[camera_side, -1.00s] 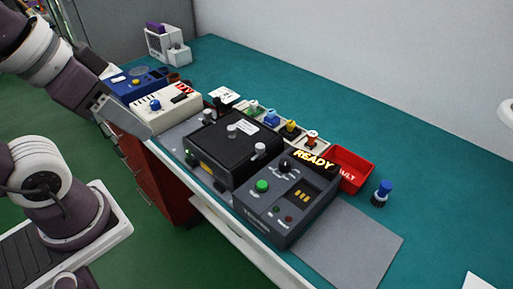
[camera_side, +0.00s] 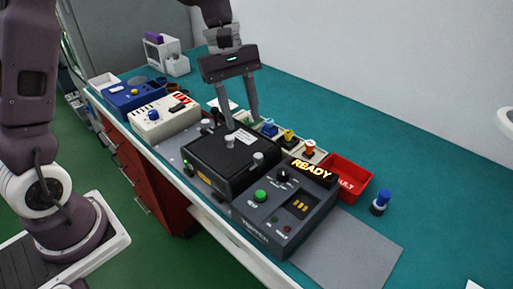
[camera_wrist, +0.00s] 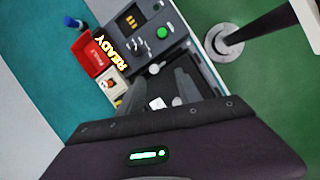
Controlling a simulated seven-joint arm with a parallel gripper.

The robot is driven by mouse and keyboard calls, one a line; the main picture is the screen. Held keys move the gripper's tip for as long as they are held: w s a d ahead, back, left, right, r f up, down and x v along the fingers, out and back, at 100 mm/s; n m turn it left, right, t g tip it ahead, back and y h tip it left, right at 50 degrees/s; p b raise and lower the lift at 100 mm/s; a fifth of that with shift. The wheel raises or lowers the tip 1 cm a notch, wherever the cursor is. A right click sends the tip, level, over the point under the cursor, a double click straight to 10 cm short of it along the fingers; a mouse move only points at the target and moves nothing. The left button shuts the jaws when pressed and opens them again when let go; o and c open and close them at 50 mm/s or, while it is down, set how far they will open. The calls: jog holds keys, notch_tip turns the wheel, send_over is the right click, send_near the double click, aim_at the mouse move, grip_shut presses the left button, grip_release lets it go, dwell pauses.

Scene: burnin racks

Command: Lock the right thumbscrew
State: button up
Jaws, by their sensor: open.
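The black box (camera_side: 222,163) sits on the bench with silver knobs on top. The right knob (camera_side: 258,158) is near its right end, and another knob (camera_side: 206,126) is at its left end. A smaller light-coloured handle (camera_side: 230,139) is on the lid between them. My gripper (camera_side: 244,124) is open and empty, pointing down, its fingers over the far part of the box. In the wrist view a silver knob (camera_wrist: 154,69) shows by the fingers, and the box is largely hidden by the gripper.
A grey tester (camera_side: 285,213) with a lit READY sign stands right of the box. A red tray (camera_side: 348,176) is beyond it and a blue-capped bottle (camera_side: 381,200) beside that. A white unit (camera_side: 163,117) stands left.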

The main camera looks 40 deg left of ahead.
aim_at(258, 155)
jog(key=d+f, duration=0.1)
jog(key=f, duration=0.2)
jog(key=w+f+n, duration=0.1)
jog(key=f, duration=0.2)
jog(key=d+f+n, duration=0.1)
jog(key=f, duration=0.2)
jog(key=shift+w+d+f+g+h, duration=0.3)
jog(key=shift+w+f+h, duration=0.05)
jog(key=shift+w+h, duration=0.05)
grip_shut()
